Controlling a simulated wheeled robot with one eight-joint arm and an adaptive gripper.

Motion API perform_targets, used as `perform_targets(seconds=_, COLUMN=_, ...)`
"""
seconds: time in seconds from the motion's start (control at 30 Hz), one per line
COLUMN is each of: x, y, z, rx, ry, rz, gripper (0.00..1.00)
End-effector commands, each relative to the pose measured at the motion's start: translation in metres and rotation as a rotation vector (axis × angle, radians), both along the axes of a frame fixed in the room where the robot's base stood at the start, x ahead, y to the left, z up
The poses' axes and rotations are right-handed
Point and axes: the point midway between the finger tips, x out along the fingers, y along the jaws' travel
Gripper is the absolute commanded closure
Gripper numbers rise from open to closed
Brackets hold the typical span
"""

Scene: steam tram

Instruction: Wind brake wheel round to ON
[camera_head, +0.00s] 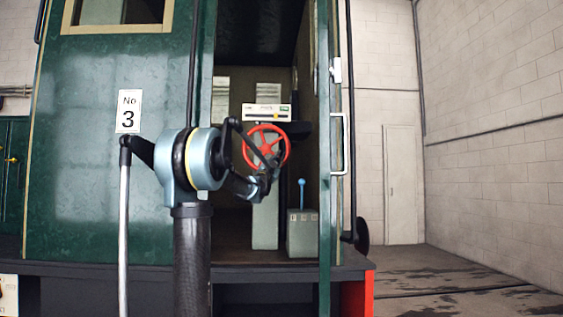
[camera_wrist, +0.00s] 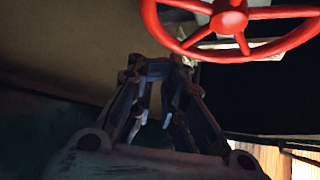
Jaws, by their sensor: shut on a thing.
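The red spoked brake wheel (camera_head: 251,133) stands on a pale grey-green pedestal (camera_head: 265,225) inside the tram doorway. Its hub and lower rim (camera_wrist: 231,18) fill the top right of the wrist view. The exact contact is dark and partly hidden. In the head view my arm covers part of the wheel.
A grey box with a blue-knobbed lever (camera_head: 301,195) stands right of the pedestal. The green door edge and its handrail (camera_head: 345,145) bound the opening on the right, the green tram side (camera_head: 85,185) on the left. The cab floor edge (camera_head: 290,274) is below.

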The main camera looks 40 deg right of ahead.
Motion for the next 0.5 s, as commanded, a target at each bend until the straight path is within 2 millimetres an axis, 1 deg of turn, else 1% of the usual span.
perform_targets(seconds=0.2, x=0.016, y=-0.026, z=0.021, rx=0.001, ry=0.000, rz=0.001, gripper=1.00)
perform_targets(seconds=0.5, x=0.036, y=-0.060, z=0.049, rx=0.001, ry=-0.001, rz=0.001, gripper=1.00)
